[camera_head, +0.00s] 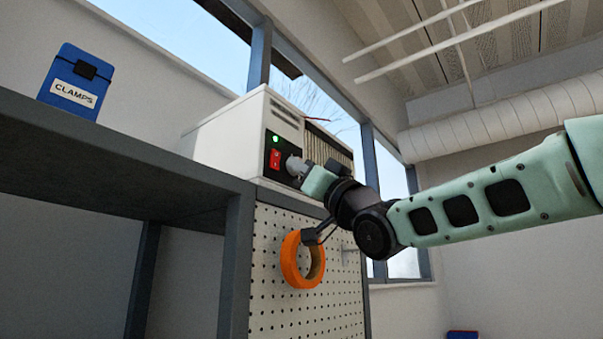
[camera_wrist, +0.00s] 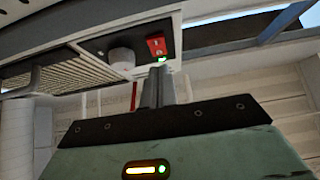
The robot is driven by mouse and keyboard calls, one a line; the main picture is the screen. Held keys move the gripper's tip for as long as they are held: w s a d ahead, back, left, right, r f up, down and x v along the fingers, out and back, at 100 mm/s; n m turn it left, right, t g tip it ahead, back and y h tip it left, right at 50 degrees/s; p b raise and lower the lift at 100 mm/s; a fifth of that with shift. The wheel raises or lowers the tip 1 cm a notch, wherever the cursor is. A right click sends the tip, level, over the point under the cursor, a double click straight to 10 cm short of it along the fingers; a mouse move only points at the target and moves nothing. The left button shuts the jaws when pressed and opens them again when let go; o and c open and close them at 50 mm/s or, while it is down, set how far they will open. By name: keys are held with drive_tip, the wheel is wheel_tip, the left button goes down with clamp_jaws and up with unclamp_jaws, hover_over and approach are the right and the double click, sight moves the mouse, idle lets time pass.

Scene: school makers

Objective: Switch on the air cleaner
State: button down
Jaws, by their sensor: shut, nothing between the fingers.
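The air cleaner (camera_head: 231,131) is a white box with a slatted grille, standing on top of the pegboard unit. Its black panel carries a red rocker switch (camera_head: 275,158), a lit green lamp (camera_head: 276,139) and a pale round knob. The wrist view shows the switch (camera_wrist: 156,45), the lamp (camera_wrist: 163,59) and the knob (camera_wrist: 122,58) close up. My gripper (camera_wrist: 159,72) is shut and empty, its fingertips close to the lamp and switch. I cannot tell whether they touch the panel. In the head view my gripper partly covers the panel's right side.
A grey shelf unit (camera_head: 110,150) stands at the left with a blue box labelled CLAMPS (camera_head: 77,82) on it. An orange ring (camera_head: 292,262) hangs on the pegboard (camera_head: 272,300) below my wrist. Windows lie behind the air cleaner.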

drive_tip(key=a+f+b+v, duration=0.1)
drive_tip(key=b+v, duration=0.6)
drive_tip(key=v, duration=0.3)
drive_tip(key=shift+w+f, duration=0.25)
drive_tip(key=shift+d, duration=0.15)
